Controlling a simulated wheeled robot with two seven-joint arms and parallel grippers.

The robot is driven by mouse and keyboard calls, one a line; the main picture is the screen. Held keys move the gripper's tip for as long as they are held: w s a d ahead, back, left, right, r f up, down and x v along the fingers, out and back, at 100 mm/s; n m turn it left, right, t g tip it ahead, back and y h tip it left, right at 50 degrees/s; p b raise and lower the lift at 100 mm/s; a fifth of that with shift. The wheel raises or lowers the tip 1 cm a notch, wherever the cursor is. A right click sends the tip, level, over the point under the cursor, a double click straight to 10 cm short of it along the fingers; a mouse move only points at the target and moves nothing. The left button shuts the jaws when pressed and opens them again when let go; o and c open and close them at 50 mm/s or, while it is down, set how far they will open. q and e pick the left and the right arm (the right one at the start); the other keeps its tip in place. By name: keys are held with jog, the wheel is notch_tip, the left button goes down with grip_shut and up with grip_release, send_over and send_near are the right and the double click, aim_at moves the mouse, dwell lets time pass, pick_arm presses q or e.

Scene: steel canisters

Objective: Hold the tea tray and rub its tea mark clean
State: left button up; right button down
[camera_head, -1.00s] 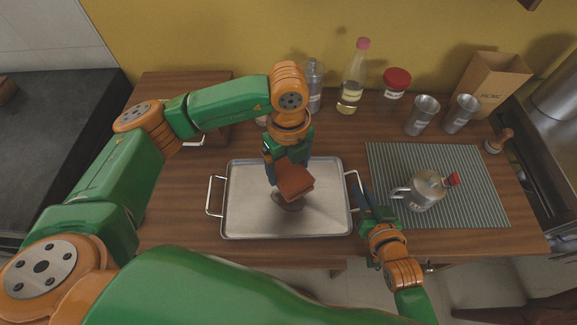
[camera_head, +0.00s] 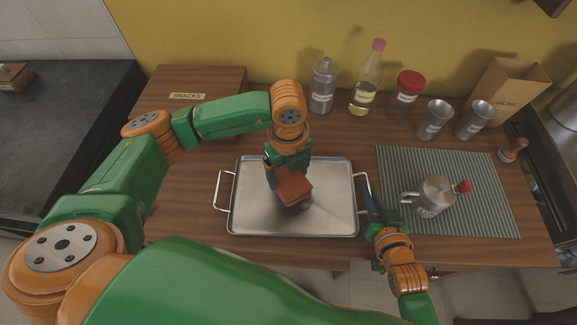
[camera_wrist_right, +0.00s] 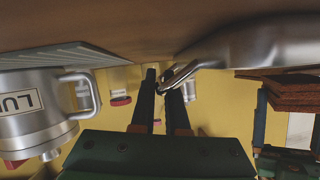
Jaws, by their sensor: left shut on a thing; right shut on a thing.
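The silver tea tray (camera_head: 250,215) lies flat on the wooden table. My right gripper (camera_head: 371,203) is shut on its right handle; the handle (camera_wrist_right: 181,73) shows between the dark fingers in the right wrist view. My left gripper (camera_head: 282,178) is shut on a reddish-brown scrubbing block (camera_head: 294,188), low over the tray's middle. Whether the block touches the tray is hard to tell. A dark tea mark (camera_head: 307,206) shows beside the block's lower right edge, partly hidden by it.
A steel pot (camera_head: 435,196) stands on a striped mat (camera_head: 490,215) close to the right of my right gripper. A snacks box (camera_head: 215,82) is at back left.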

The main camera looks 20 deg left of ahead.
aim_at(297, 198)
pick_arm(q)
notch_tip(297, 198, down, 4)
jog(key=shift+f, duration=0.1)
jog(key=shift+s+d+f, duration=0.1)
jog(key=shift+s+f, duration=0.15)
jog(key=shift+s, duration=0.05)
jog(key=shift+c, duration=0.6)
jog(key=shift+s+d, duration=0.3)
jog(key=shift+s, duration=0.45)
jog(key=shift+s+d, duration=0.25)
jog(key=shift+s, duration=0.45)
jog(key=shift+w+a, duration=0.25)
jog(key=shift+w, duration=0.45)
jog(key=shift+w+a, duration=0.25)
jog(key=shift+w, duration=0.45)
jog(key=shift+w+d, duration=0.25)
jog(key=shift+w, duration=0.2)
jog(key=shift+w+d, duration=0.15)
jog(key=shift+d, duration=0.5)
jog(key=shift+s+d, duration=0.25)
jog(key=shift+s, duration=0.55)
jog(key=shift+s+d, duration=0.25)
jog(key=shift+s, duration=0.5)
jog(key=shift+w+a, duration=0.3)
jog(key=shift+w, duration=0.5)
jog(key=shift+w+a, duration=0.3)
jog(key=shift+w, duration=0.45)
jog(key=shift+w+r, duration=0.1)
jog(key=shift+r, duration=3.95)
